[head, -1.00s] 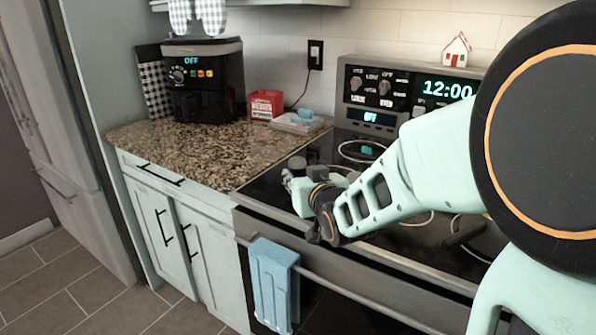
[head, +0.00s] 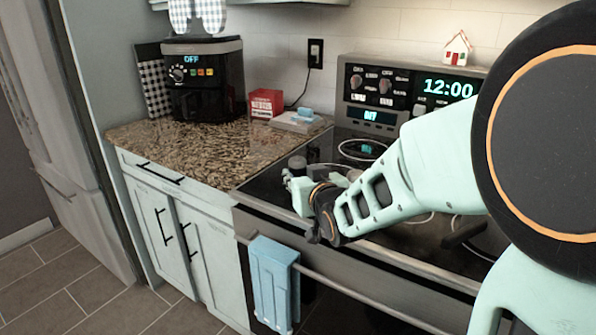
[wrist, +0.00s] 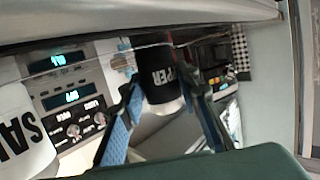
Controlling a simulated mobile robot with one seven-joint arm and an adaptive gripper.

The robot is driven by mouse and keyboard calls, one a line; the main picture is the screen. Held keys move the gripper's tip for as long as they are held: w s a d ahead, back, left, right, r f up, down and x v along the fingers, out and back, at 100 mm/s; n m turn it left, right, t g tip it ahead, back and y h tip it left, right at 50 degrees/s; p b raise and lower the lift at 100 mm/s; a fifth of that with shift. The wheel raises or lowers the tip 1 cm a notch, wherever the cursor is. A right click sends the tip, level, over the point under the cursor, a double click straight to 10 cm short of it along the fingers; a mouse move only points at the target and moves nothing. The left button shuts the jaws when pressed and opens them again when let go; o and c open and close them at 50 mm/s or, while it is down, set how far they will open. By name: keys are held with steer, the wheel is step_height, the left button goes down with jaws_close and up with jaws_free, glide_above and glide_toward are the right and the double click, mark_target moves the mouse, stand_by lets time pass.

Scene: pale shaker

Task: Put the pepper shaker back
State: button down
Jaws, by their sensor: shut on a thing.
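The pepper shaker (wrist: 160,80) is black with its name in pale letters, and sits between the two fingers in the wrist view. My gripper (wrist: 160,92) is shut on it, with a blue-padded finger on each side. In the head view my gripper (head: 294,187) is low over the front left of the cooktop. A small dark cylinder (head: 297,163) shows just above it there; I cannot tell if it is the pepper shaker. A white salt shaker (wrist: 20,125) stands apart at the left of the wrist view.
The granite counter (head: 190,160) lies left of the black cooktop (head: 325,150). On it are an air fryer (head: 205,85), a red box (head: 266,103) and a pale dish with a blue item (head: 300,121). A blue towel (head: 273,285) hangs on the oven handle.

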steer(key=c, duration=1.4)
jaws_free()
